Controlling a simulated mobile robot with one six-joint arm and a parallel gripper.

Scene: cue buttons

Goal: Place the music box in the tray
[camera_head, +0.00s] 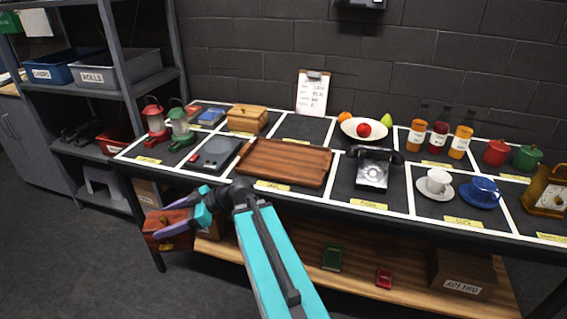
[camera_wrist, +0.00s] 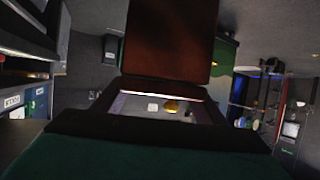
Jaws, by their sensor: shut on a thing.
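The music box, a reddish-brown wooden box (camera_head: 182,241), hangs in the air at the lower left of the head view, in front of the table. My gripper (camera_head: 170,217) is shut on it, with one finger on each side. The flat wooden tray (camera_head: 285,163) lies on the table, right of and beyond my gripper, and looks empty.
On the table (camera_head: 350,204), a dark flat device (camera_head: 213,153) and a green lantern (camera_head: 180,128) stand left of the tray. A black telephone (camera_head: 373,170) stands to its right, a wooden box (camera_head: 247,119) behind left. A grey shelf (camera_head: 118,75) stands at the left.

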